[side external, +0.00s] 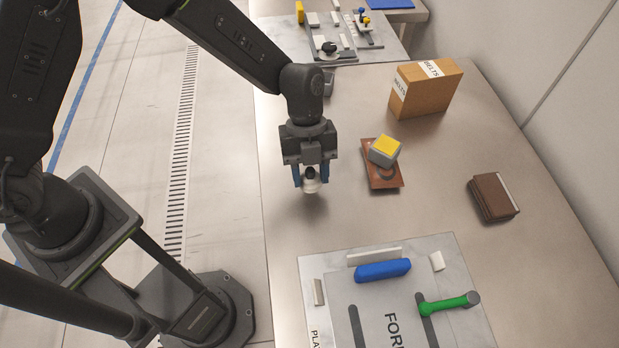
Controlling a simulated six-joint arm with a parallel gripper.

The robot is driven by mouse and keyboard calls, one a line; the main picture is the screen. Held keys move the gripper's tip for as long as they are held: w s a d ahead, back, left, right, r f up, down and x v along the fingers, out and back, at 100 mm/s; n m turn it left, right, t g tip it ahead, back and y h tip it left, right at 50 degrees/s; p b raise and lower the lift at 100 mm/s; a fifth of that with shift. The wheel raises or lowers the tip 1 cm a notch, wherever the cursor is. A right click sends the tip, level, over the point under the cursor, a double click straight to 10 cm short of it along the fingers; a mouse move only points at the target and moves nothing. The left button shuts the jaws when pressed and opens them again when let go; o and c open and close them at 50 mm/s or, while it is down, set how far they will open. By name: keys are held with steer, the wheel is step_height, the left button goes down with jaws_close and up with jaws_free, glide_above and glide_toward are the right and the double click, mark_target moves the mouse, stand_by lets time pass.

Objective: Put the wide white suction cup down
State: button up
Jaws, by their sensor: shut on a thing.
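My gripper (311,177) points down over the left side of the metal table, in the upper middle of the side view. Its blue fingers are shut on the wide white suction cup (312,187), which has a dark top part between the fingers. The cup hangs above the bare table, with a soft shadow below it. Its upper part is partly hidden by the fingers.
A brown plate (391,179) bearing a grey and yellow block (384,151) lies to the right. Behind are a cardboard box (426,88) and a board with parts (335,50). In front is a marked board (319,270) with a blue block (383,270) and green-handled tool (444,305). A brown book (492,197) lies right.

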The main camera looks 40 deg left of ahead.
mark_target(309, 182)
steer(key=shift+f, duration=1.45)
steer(key=shift+f, duration=0.1)
steer(key=o, duration=0.9)
steer(key=v, duration=1.2)
steer(key=shift+r, duration=0.25)
steer(key=s+a+r+n+t, duration=0.2)
steer(key=s+a+r+n, duration=0.1)
steer(key=a+r+n, duration=0.4)
steer(key=s+a+r+n+t+y, duration=0.1)
steer(key=s+a+r+n+t, duration=0.2)
steer(key=s+n, duration=0.4)
steer(key=s+a+r+n+t+y, duration=0.2)
steer(key=s+a+r+n, duration=0.3)
steer(key=n, duration=0.8)
steer(key=s+a+t, duration=0.1)
steer(key=s+a, duration=0.1)
steer(key=a, duration=0.1)
steer(key=shift+s+t, duration=0.25)
steer(key=shift+t, duration=0.05)
